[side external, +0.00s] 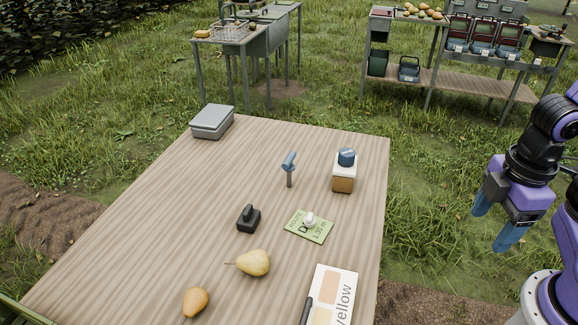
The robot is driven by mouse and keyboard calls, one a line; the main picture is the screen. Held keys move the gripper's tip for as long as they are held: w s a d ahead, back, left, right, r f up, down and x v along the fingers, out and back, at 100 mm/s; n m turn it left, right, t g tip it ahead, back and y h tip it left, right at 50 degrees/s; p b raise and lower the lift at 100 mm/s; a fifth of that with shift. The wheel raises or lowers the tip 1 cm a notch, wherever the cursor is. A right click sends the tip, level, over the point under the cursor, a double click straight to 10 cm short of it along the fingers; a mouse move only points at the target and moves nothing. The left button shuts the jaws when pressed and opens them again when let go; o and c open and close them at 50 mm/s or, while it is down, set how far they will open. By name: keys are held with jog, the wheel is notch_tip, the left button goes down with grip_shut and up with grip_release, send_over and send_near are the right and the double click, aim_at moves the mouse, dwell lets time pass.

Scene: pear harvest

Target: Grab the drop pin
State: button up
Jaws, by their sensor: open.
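Near the pin are a blue-topped box (344,178), a green card (300,233) with a white piece on it and a black block (248,221). Two pears (253,263) and a "yellow" card (340,284) lie in front. A grey lidded box (212,123) sits at the back left.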

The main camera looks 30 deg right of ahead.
jog(key=w+a+f+n+t+h, duration=0.2)
jog(key=w+f+n+t+h, duration=0.1)
jog(key=w, duration=0.6)
jog(key=w+a+f+n+t+h, duration=0.2)
jog(key=w+a+h, duration=0.15)
jog(key=w, duration=0.65)
jog(key=w+a+f+n+t+h, duration=0.1)
jog(key=w+f+n+t+h, duration=0.25)
jog(key=w, duration=0.55)
jog(key=n+t+y, duration=0.3)
jog(key=n+t, duration=0.5)
jog(key=n, duration=0.2)
send_near(290, 172)
jog(key=x, duration=0.4)
jog(key=shift+s+d+f, duration=0.1)
jog(key=shift+f, duration=0.05)
jog(key=shift+r+x, duration=0.2)
jog(key=shift+x, duration=2.65)
jog(key=shift+c, duration=0.3)
